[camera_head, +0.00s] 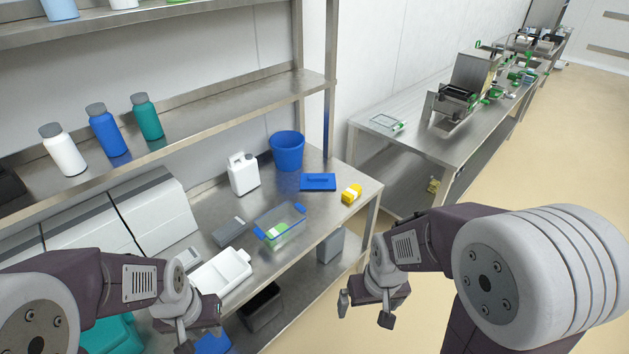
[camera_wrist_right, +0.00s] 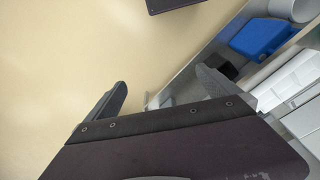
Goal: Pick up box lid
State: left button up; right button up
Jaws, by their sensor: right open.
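A flat blue lid (camera_head: 318,182) with a raised handle lies on the steel bench in the head view, near the bench's back right part. A clear box (camera_head: 280,228) with blue end clips and something green inside stands in front of it, to the left. My right gripper (camera_head: 365,312) is open and empty, in front of the bench and well apart from the lid; its spread fingers also show in the right wrist view (camera_wrist_right: 162,95). My left gripper (camera_head: 202,335) is low at the bench's front left, apart from the lid; its finger gap is unclear.
A yellow object (camera_head: 351,193) lies right of the lid. A blue bucket (camera_head: 287,150) and white jug (camera_head: 243,173) stand behind. A white tray (camera_head: 222,272) lies at the front left. A shelf with bottles (camera_head: 108,130) overhangs the bench's back. The floor at right is open.

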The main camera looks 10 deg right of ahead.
aim_at(309, 181)
jog(key=i+l+u, duration=0.7)
jog(key=l, duration=0.2)
jog(key=l+u, duration=0.25)
jog(key=i+l+u, duration=0.25)
jog(key=l, duration=0.25)
jog(key=l+u, duration=0.2)
jog(key=l, duration=0.2)
jog(key=l+u, duration=0.25)
jog(key=l, duration=0.15)
